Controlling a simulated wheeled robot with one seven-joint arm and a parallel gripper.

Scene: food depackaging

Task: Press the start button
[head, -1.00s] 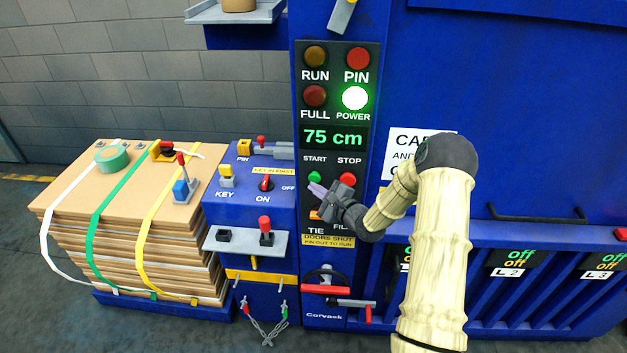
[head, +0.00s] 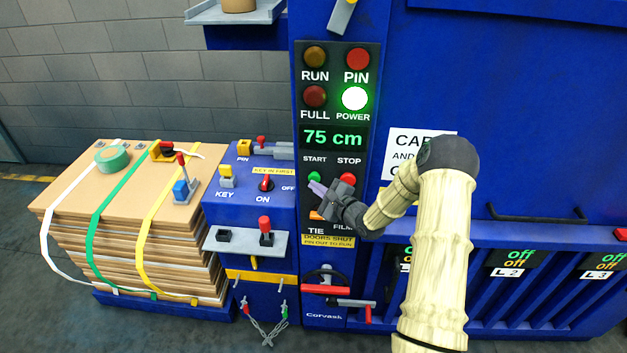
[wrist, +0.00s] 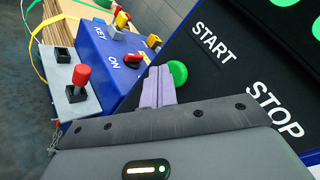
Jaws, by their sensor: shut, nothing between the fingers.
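The green start button (head: 314,177) sits under the START label on the dark control panel, left of the red stop button (head: 347,179). In the wrist view the start button (wrist: 178,72) shows just beyond and to the right of the fingertips. My gripper (head: 316,187) is shut and empty, its purple fingers just below the start button in the head view. In the wrist view the closed fingers (wrist: 158,80) partly cover the button's left edge. I cannot tell whether they touch it.
The POWER lamp (head: 355,98) is lit green, and the display (head: 333,137) reads 75 cm. The RUN lamp (head: 315,56) is dark. A key-switch box (head: 250,210) stands left of the panel, and a strapped cardboard stack (head: 120,200) is farther left.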

